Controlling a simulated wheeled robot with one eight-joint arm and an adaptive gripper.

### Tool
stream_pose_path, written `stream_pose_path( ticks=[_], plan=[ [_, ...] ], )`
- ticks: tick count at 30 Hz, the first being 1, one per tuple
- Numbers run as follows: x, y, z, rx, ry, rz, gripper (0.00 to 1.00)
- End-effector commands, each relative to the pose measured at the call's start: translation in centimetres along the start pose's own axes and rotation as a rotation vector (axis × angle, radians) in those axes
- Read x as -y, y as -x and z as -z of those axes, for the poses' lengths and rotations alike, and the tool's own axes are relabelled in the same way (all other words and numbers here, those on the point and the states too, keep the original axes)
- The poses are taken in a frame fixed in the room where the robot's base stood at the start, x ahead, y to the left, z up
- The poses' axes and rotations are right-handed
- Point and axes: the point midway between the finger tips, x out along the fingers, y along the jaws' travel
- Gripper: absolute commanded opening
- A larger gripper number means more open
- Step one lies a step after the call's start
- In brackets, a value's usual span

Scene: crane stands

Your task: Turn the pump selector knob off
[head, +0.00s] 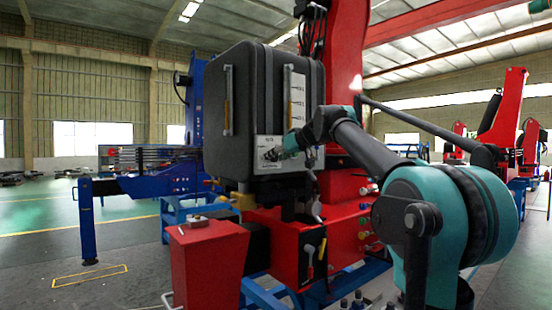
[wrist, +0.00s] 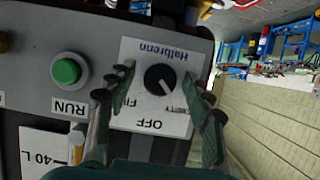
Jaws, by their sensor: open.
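The pump selector knob (wrist: 160,79) is a round black knob on a white label plate (wrist: 150,122) in the wrist view. Its pale pointer mark slants toward the lower right. "OFF" is printed at the lower middle of the plate, with partly hidden words at left and right; the maker's name appears upside down. My gripper (wrist: 156,76) is open, with one finger on each side of the knob and visible gaps between. Depth to the plate is hard to tell. In the head view, my gripper (head: 281,150) is at the dark tank's lower front and hides the knob.
A green RUN button (wrist: 66,72) sits left of the plate. The dark tank (head: 255,95) stands by the red crane column (head: 347,60). Below are a red box (head: 208,262) and levers (head: 316,255). Open floor lies at left.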

Motion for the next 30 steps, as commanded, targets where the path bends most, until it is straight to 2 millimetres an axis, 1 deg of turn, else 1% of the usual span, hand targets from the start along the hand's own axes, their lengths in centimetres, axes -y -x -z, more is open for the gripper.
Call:
stream_pose_path(
  ticks=[6,7,18,19,25,30],
  plan=[
    [0.01,-0.05,-0.01,0.0,0.0,0.0,0.52],
    [0.01,-0.05,-0.01,0.0,0.0,0.0,0.5],
    [0.02,-0.02,-0.01,0.0,0.0,0.0,0.04],
    [0.02,-0.02,-0.01,0.0,0.0,0.0,0.03],
    [0.0,-0.02,-0.01,0.0,-0.015,0.007,0.03],
    [-0.05,-0.02,-0.02,0.0,-0.072,0.03,0.03]
  ],
)
